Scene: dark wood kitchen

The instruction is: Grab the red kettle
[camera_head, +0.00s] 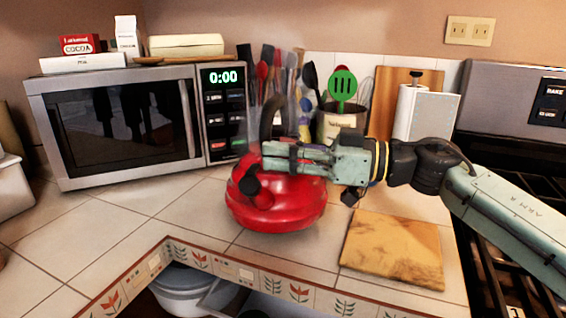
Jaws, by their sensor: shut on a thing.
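The gripper hides part of the kettle's top, so the exact grip spot is unclear. Whether the kettle's base touches the counter is hard to tell.
A microwave (125,122) stands behind left. A utensil crock (340,125) and colourful utensils stand behind. A wooden board (393,249) lies to the right, near the stove (510,110). Bare tiles (150,200) lie left of the kettle. The counter's front edge (215,262) is close.

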